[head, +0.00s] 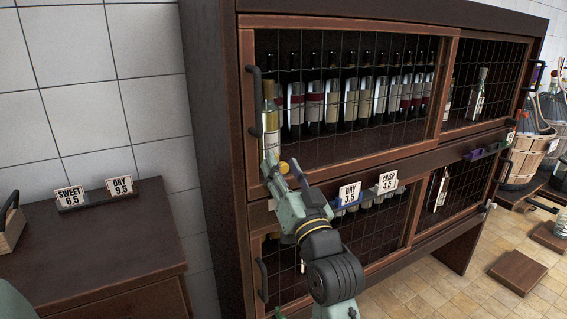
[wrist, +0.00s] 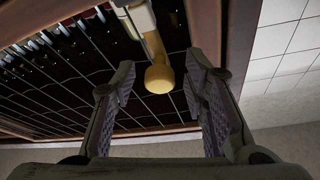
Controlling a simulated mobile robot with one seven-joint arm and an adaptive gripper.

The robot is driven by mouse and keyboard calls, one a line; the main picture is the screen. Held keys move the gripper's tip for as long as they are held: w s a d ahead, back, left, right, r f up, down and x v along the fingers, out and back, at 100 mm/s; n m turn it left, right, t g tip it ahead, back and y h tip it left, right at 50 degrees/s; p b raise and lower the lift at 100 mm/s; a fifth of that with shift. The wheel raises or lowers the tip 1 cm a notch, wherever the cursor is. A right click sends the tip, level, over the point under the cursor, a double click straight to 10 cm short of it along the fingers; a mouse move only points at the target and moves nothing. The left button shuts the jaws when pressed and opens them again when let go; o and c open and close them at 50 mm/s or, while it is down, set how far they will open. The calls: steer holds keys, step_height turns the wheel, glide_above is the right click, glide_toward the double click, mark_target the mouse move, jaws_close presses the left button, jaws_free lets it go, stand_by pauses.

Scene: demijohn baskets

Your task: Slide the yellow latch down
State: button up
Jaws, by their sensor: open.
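The yellow latch (head: 283,167) is a rounded knob at the lower left of the upper cabinet door. In the wrist view its round yellow end (wrist: 159,79) hangs on a pale stem that runs up out of the frame. My gripper (head: 282,172) is at the latch, with its fingers apart. In the wrist view the open gripper (wrist: 160,72) has one finger on each side of the knob. Gaps show between the knob and both fingers. My gripper partly hides the latch's surroundings in the head view.
The dark wooden cabinet (head: 213,140) has wire-mesh doors with several wine bottles behind them. A black door handle (head: 255,100) stands out left of the latch. Price signs (head: 349,197) sit on a ledge right of my gripper. A brown counter (head: 90,245) stands at left.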

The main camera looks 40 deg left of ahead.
steer(key=shift+c, duration=0.5)
jaws_close()
stand_by(0.5)
